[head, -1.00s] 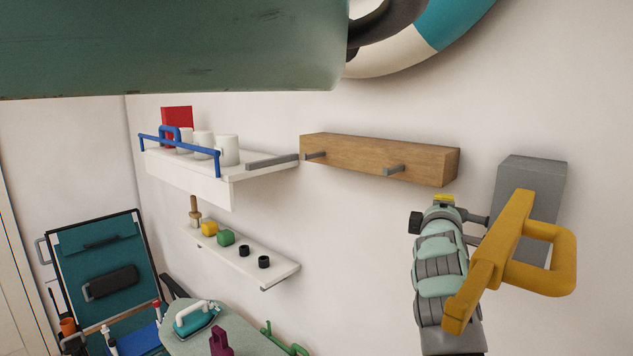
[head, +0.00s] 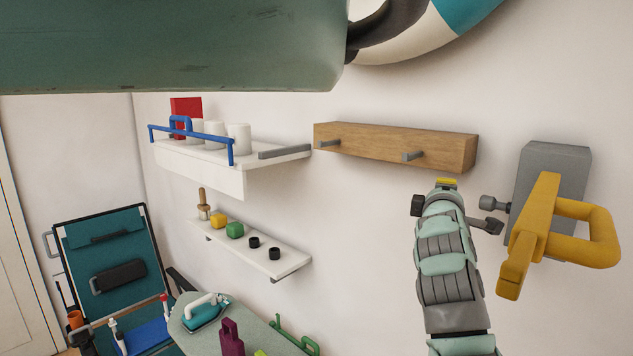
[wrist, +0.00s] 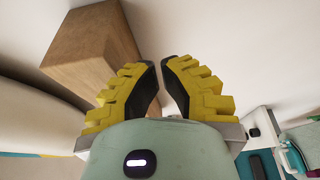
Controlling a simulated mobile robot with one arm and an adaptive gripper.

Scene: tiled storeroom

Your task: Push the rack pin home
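The wooden rack bar (head: 370,145) is fixed to the wall, with two short grey pins sticking out: a left pin (head: 331,143) and a right pin (head: 413,156). I cannot tell how deep either sits. My gripper (head: 447,183) is below the bar's right end, mostly hidden by its own wrist. In the wrist view my yellow-padded gripper (wrist: 162,64) has its fingertips close together, with a thin gap and nothing between them. The wooden bar (wrist: 85,85) shows there at the upper left, apart from the fingers. No pin shows in that view.
A grey wall box (head: 560,160) with a yellow handle (head: 585,255) stands close right of my arm. Left are a white shelf (head: 215,180) with a blue rail and white cups, and a lower shelf (head: 290,262). A ring (head: 410,50) hangs above. Bare wall lies below the rack.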

